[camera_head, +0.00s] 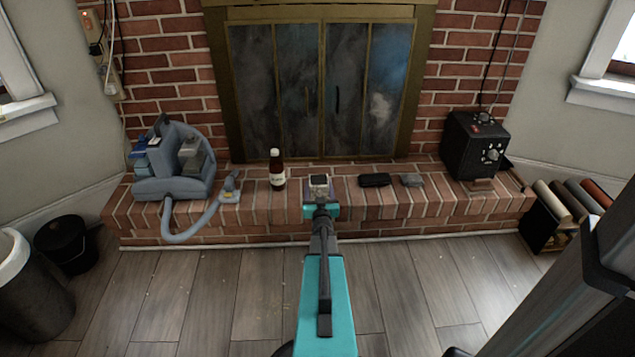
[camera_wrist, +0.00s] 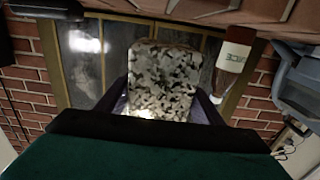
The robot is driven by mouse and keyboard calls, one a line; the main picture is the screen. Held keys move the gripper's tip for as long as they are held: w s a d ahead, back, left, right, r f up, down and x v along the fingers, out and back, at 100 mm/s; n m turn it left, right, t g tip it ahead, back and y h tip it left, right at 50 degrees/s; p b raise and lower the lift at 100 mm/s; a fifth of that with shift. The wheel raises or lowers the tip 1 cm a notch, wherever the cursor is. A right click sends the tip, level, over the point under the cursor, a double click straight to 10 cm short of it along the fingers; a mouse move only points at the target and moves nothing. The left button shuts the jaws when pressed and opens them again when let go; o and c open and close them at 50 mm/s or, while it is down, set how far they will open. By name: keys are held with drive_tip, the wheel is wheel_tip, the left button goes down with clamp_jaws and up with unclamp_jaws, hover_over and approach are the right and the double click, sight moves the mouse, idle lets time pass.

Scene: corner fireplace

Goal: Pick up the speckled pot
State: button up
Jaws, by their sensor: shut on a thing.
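The speckled pot (camera_wrist: 163,72) shows cream, grey and black patches in the wrist view, between the two dark fingers of my gripper (camera_wrist: 165,100). My gripper is shut on it. In the head view the pot (camera_head: 319,182) is small and pale, at the far end of my arm over the brick hearth (camera_head: 350,213). My gripper (camera_head: 320,196) is around its near side there. The fingers and wrist hide its lower part, so I cannot tell whether it touches the bricks.
A dark sauce bottle (camera_head: 277,171) stands left of the pot. A black case (camera_head: 374,180) and a grey item (camera_head: 412,180) lie to the right. A blue-grey vacuum-like machine (camera_head: 174,165) and a black box (camera_head: 474,147) flank them. The fireplace doors (camera_head: 320,90) stand behind.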

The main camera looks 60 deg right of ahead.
drive_tip(key=shift+r+v, duration=0.2)
drive_tip(key=shift+v, duration=1)
drive_tip(key=shift+w+a+r, duration=0.1)
drive_tip(key=shift+w+a, duration=0.05)
drive_tip(key=shift+w, duration=0.05)
drive_tip(key=w+a+r+n+t+y, duration=0.3)
drive_tip(key=w+a+r, duration=0.95)
drive_tip(key=w, duration=0.25)
drive_tip(key=w+a+r+n+t+y, duration=0.2)
drive_tip(key=w+a+r+y, duration=0.1)
drive_tip(key=w+a+r, duration=1)
drive_tip(key=w+a+r+n+y, duration=0.2)
drive_tip(key=a+r, duration=0.4)
drive_tip(key=a, duration=0.7)
drive_tip(key=w+a+r+n+t+y, duration=0.1)
drive_tip(key=a+r, duration=0.5)
drive_tip(key=a, duration=0.8)
drive_tip(key=w+a+r+n+t+y, duration=0.1)
drive_tip(key=w+a+r+y, duration=0.4)
drive_tip(key=a, duration=0.9)
drive_tip(key=shift+r+n+y, duration=0.3)
drive_tip(key=shift+r+n, duration=0.2)
drive_tip(key=shift+n, duration=0.4)
